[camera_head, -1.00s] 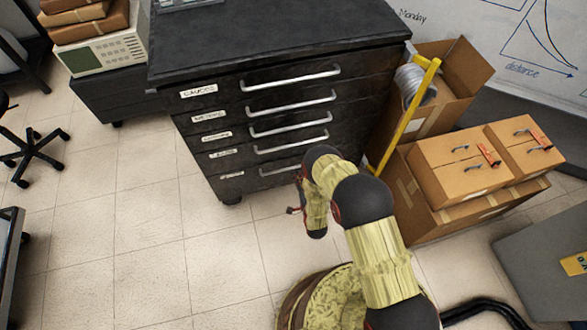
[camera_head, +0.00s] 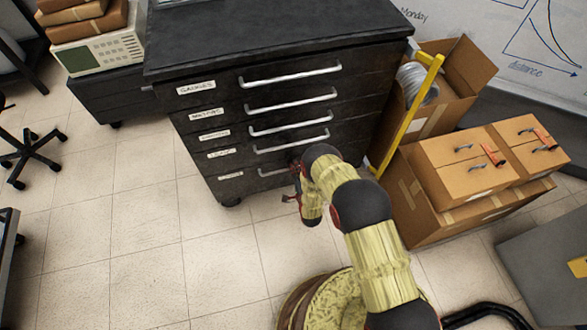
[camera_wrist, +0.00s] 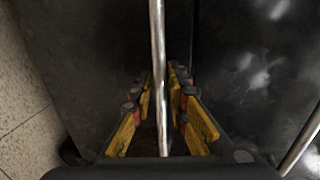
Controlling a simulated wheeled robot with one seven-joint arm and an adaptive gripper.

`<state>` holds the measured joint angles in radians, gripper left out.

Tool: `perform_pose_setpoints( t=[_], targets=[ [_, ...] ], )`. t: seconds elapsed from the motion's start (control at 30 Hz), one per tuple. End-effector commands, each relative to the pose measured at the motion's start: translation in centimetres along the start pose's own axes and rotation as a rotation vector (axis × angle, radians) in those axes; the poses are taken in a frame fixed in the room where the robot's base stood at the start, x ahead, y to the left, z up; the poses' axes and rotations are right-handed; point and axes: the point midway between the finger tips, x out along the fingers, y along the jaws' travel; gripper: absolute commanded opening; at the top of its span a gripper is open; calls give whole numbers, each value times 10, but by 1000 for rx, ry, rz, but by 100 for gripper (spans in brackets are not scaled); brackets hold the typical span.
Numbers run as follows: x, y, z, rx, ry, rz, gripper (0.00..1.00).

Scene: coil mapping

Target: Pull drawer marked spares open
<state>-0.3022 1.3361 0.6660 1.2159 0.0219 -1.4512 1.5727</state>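A black drawer cabinet (camera_head: 225,100) has several stacked drawers with silver bar handles and white labels at the left. The top label (camera_head: 196,87) seems to read GAUGES. The lower labels are too small to read surely, so I cannot tell which drawer is marked spares. All drawers look shut. My gripper (camera_head: 292,188) is low in front of the cabinet, near the bottom drawer's handle (camera_head: 272,172). In the wrist view my gripper (camera_wrist: 161,92) is open, its yellow-padded fingers apart on either side of a silver handle bar (camera_wrist: 157,45). Contact with the bar is not clear.
Cardboard boxes (camera_head: 440,215) and a yellow post (camera_head: 408,115) stand close to the cabinet's right. A wheeled chair (camera_head: 30,155) is at the far left. The tiled floor (camera_head: 130,220) in front and left of the cabinet is clear.

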Motion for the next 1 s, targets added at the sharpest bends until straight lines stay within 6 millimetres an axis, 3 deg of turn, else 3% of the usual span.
perform_pose_setpoints(
  t=[0.33, 1.0],
  targets=[
    [0, 0, 0, 0, 0, 0, 0],
    [-1, 1, 0, 0, 0, 2, 0]
  ],
)
